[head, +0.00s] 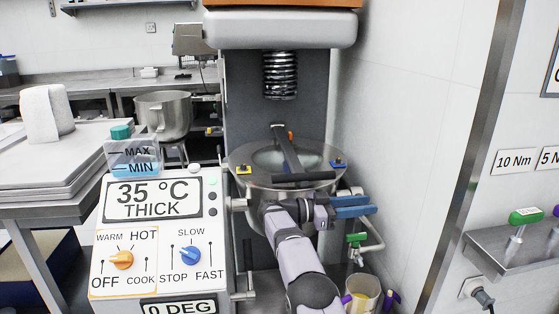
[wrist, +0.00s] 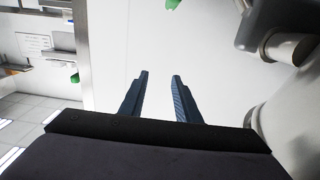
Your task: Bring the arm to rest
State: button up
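My gripper (head: 372,206) is in front of the mixing bowl's right side in the head view, its blue fingers pointing right. In the wrist view its two fingers (wrist: 160,76) stand apart with nothing between them, against a pale wall. My arm rises from the bottom middle of the head view and bends right below the bowl. The steel bowl (head: 240,180) sits under the mixer head, with a dark bar across its top.
A green-handled valve (head: 356,240) on a steel pipe sits just below my gripper. A cup (head: 361,293) with yellow inside stands lower. The control panel (head: 157,213) reads 35 °C THICK. A steel shelf (head: 490,240) with a green-handled tool (head: 525,216) is at right.

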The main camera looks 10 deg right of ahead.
jog(key=w+d+r+n+t+y+b, duration=0.4)
jog(key=w+n+t, duration=0.3)
jog(key=n+t, duration=0.45)
jog(key=s+a+f+n+y+p, duration=0.1)
jog(key=s+a+f+n+y, duration=0.2)
jog(key=s+a+f+y, duration=0.45)
jog(key=s+a+f+n+y+p, duration=0.1)
jog(key=s+a+f+n+y, duration=0.2)
jog(key=a+f+y, duration=0.55)
jog(key=s+a+f+g+h+p, duration=0.1)
jog(key=s+a+f+g, duration=0.2)
jog(key=s, duration=0.8)
jog(key=s+a+f+g+p, duration=0.1)
jog(key=s+a+f+g, duration=0.2)
jog(key=s, duration=0.7)
jog(key=s+a+f+g+h+p, duration=0.1)
jog(key=s+f+g, duration=0.3)
jog(key=s, duration=0.7)
notch_tip(320, 180, up, 29)
jog(key=s+g+p, duration=0.1)
jog(key=p, duration=2.6)
jog(key=shift+r+p, duration=0.15)
jog(key=shift+p, duration=0.2)
